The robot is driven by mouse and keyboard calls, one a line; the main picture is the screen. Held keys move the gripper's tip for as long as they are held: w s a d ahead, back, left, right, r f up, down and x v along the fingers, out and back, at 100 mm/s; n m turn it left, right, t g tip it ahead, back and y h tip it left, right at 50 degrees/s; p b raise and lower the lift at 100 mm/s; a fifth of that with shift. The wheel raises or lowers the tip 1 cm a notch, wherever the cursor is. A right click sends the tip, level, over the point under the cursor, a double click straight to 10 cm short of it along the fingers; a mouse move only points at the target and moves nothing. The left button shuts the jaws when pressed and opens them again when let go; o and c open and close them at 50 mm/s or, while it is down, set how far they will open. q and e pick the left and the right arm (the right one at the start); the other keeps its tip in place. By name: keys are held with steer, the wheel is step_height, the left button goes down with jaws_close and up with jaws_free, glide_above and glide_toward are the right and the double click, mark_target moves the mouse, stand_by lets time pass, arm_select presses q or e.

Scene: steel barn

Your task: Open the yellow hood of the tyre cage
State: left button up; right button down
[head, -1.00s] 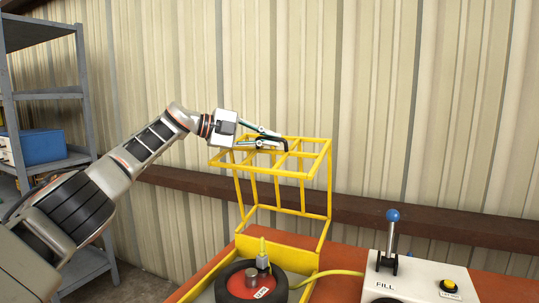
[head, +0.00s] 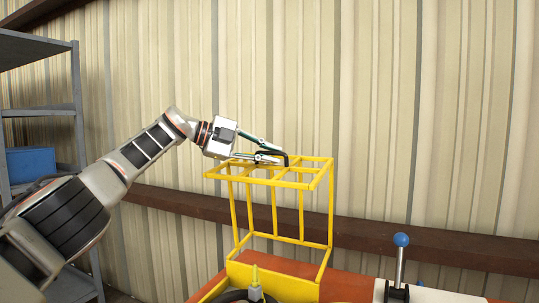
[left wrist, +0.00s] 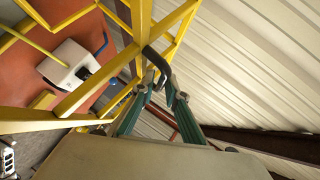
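The yellow hood (head: 332,210) of the tyre cage stands raised above the cage base (head: 285,285), its bars upright and its barred top panel near level. A black handle (head: 284,155) sits at the hood's top. My left gripper (head: 279,157) is at this handle. In the left wrist view the left fingers (left wrist: 164,82) lie on either side of the black handle (left wrist: 157,58) and appear closed on it, beside the yellow bars (left wrist: 140,30). Only the top of the dark tyre (head: 232,297) shows at the bottom edge. My right gripper is not in view.
A control box (head: 430,294) with a blue-knobbed lever (head: 401,240) is at the lower right on the red bench (head: 350,286). A grey shelf (head: 38,110) with a blue box (head: 30,162) stands at left. A ribbed metal wall (head: 440,120) with a brown beam (head: 450,250) is behind.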

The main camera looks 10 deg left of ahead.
arm_select(q)
steer(key=shift+s+a+r, duration=0.2)
steer(key=shift+s+a, duration=0.05)
steer(key=shift+a, duration=0.25)
steer(key=v, duration=1)
steer(key=shift+s+a+r, duration=0.1)
steer(key=shift+s+a, duration=0.1)
steer(key=shift+a, duration=0.15)
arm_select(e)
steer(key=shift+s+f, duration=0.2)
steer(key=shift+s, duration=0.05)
